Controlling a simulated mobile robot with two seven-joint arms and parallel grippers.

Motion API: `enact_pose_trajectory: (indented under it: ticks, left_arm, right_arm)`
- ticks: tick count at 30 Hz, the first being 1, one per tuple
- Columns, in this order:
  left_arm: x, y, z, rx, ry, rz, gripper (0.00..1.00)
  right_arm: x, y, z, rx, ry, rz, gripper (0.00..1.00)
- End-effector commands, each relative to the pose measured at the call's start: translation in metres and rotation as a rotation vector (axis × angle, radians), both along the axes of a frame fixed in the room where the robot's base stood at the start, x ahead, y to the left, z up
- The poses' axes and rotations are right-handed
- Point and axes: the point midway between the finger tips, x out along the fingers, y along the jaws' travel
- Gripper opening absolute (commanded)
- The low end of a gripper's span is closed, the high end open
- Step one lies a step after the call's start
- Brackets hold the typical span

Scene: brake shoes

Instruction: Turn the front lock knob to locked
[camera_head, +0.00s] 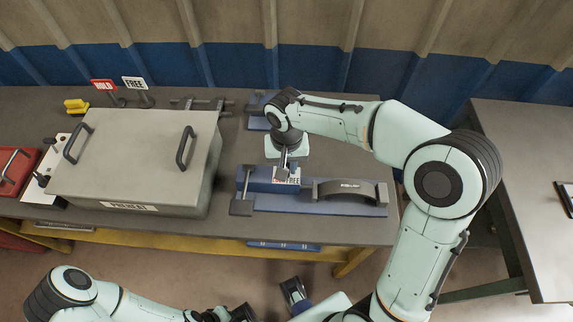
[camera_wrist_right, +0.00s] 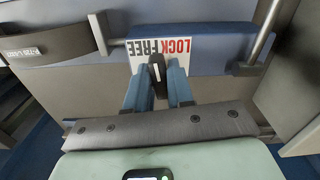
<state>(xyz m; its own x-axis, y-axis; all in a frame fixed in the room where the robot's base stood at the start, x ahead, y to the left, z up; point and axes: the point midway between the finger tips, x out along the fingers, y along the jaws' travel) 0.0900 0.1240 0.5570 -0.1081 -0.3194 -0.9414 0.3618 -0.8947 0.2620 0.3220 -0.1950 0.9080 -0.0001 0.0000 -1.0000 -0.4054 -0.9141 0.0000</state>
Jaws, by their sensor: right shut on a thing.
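The front fixture (camera_head: 337,206) is a blue base on the bench with a curved grey brake shoe (camera_head: 345,189) on its right part. Its raised blue block carries a LOCK/FREE label (camera_head: 292,181), also seen in the right wrist view (camera_wrist_right: 176,46). My right gripper (camera_head: 284,172) reaches down over this block. In the right wrist view its blue fingers (camera_wrist_right: 158,82) are shut on the dark lock knob (camera_wrist_right: 156,66), which stands in front of the label. The knob's exact angle is hard to tell. My left gripper is only partly visible at the bottom edge; its jaws are unclear.
A large grey preheat box (camera_head: 130,155) with two handles stands left of the fixture. HOLD (camera_head: 103,86) and FREE (camera_head: 135,83) signs and a yellow item (camera_head: 76,106) are behind it. Another blue fixture (camera_head: 257,122) lies behind my right gripper. A second table (camera_head: 530,150) is at right.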

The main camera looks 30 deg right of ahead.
Motion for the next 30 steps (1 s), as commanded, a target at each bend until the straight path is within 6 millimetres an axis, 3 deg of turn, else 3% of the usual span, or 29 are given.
enact_pose_trajectory:
  ticks: [18,30]
  left_arm:
    - [-0.0025,0.0,-0.0084,0.0,0.003,0.0,0.0]
    - [-0.003,0.0,-0.0102,0.0,0.003,0.0,0.0]
  right_arm:
    - [0.0002,0.0004,0.0001,0.001,0.0,-0.579,0.0]
    - [0.0002,0.0002,0.0003,0.001,0.0,-0.847,0.0]
